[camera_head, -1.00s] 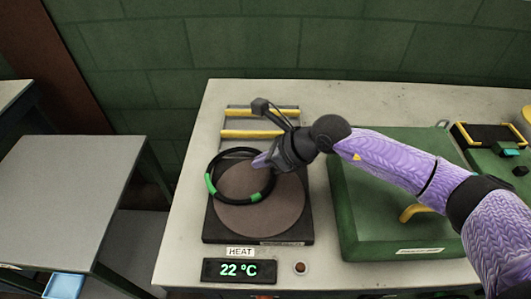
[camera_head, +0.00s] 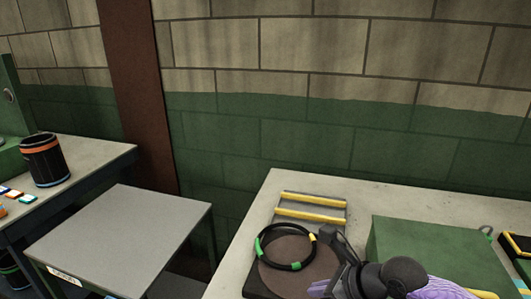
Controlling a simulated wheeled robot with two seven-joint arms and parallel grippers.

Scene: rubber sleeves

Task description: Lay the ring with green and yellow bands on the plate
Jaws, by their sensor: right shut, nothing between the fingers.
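The black ring with green and yellow bands (camera_head: 258,247) lies over the round brown plate (camera_head: 316,266). It sits off centre, and its left and back part reaches past the plate's edge. My right gripper (camera_head: 318,289) is at the bottom of the view, at the plate's front right, apart from the ring. Its fingers are shut and empty. The front of the plate is cut off by the frame and partly hidden by my right gripper. My left gripper is not in view.
A rack with two yellow bars (camera_head: 310,207) lies behind the plate. A green box (camera_head: 430,250) stands to the right. At left are a bare grey table (camera_head: 120,240) and a bench with a black cup (camera_head: 44,162). A dark red post (camera_head: 140,100) stands against the wall.

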